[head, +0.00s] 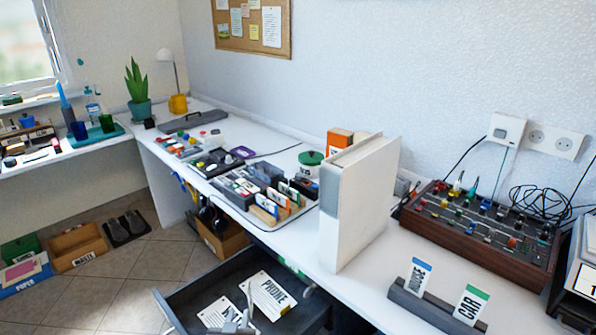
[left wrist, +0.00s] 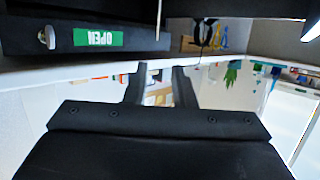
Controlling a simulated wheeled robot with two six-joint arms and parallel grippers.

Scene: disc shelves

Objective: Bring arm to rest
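My left gripper (left wrist: 160,72) shows in the left wrist view with its two dark fingers apart and nothing held between them. In the head view only small grey parts of it (head: 239,324) show at the bottom edge, in front of the open drawer. The drawer (head: 185,295) is dark and stands pulled out under the desk. It holds a card marked PHONE (head: 268,294) and a second, partly hidden card (head: 222,313). A dark front with a green OPEN label (left wrist: 98,39) appears upside down in the left wrist view. My right gripper is not in view.
A tall white binder (head: 355,205) stands at the desk edge. A sign holder (head: 425,305) with MOUSE and CAR cards is at the front right. A wooden-sided panel with knobs (head: 485,235) lies behind. Boxes (head: 78,246) stand on the left floor; open floor lies between.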

